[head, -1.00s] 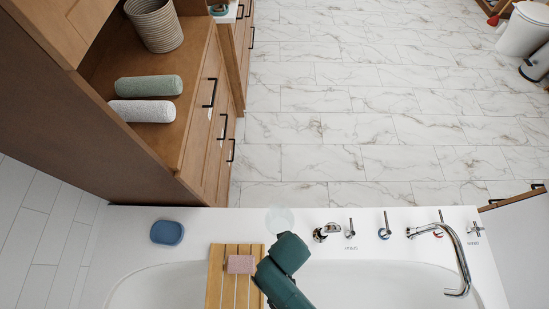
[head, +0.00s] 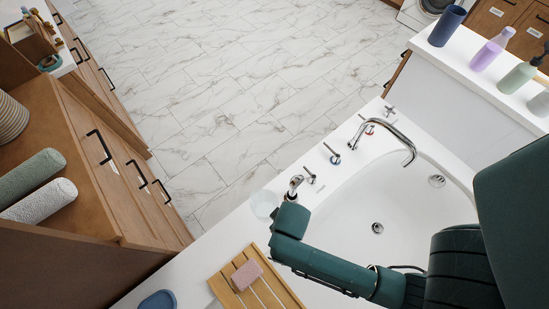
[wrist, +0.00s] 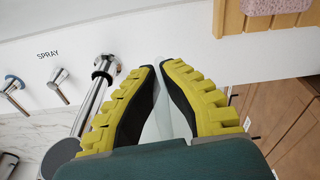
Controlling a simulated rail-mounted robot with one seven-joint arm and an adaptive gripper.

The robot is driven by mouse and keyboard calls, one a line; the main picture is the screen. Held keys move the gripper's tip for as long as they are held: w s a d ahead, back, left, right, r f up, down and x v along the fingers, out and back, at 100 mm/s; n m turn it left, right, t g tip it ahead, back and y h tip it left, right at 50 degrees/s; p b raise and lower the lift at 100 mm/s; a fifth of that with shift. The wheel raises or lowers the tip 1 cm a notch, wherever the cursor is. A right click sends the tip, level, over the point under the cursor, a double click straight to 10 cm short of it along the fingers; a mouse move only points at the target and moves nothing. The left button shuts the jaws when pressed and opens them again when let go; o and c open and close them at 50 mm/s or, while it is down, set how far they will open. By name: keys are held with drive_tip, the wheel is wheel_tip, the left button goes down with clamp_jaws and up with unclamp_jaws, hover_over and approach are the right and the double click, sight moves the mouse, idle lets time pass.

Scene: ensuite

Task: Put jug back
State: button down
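The jug (head: 264,203) shows as a pale, see-through round shape by the tub's back rim, just beyond the end of my gripper (head: 276,212). In the wrist view my gripper (wrist: 160,66) has its two yellow-ridged, black-padded fingers drawn close together at the tips. Pale, clear material of the jug (wrist: 165,120) shows between the fingers. The fingers appear shut on it. Its clear outline is faint, and most of it is hidden by my gripper. I cannot tell whether it touches the rim.
The chrome spray fitting (head: 293,187) is close beside the jug; taps and a curved spout (head: 390,135) are further along. A wooden bath tray (head: 222,288) holds pink soap (head: 247,275). Bottles and a blue cup (head: 447,25) stand on a ledge. Wooden drawers (head: 115,170) are left.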

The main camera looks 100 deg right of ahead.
wheel_tip(320, 180, down, 9)
drive_tip(key=shift+r+b, duration=0.2)
drive_tip(key=shift+b, duration=1)
drive_tip(key=shift+f, duration=0.2)
drive_tip(key=c, duration=1.2)
unclamp_jaws()
drive_tip(key=shift+c, duration=0.2)
wheel_tip(320, 180, up, 12)
drive_tip(key=a+p, duration=0.1)
drive_tip(key=p, duration=0.2)
drive_tip(key=shift+s+a+r+p, duration=0.15)
drive_tip(key=shift+s+a+p, duration=0.05)
drive_tip(key=shift+s+p, duration=0.2)
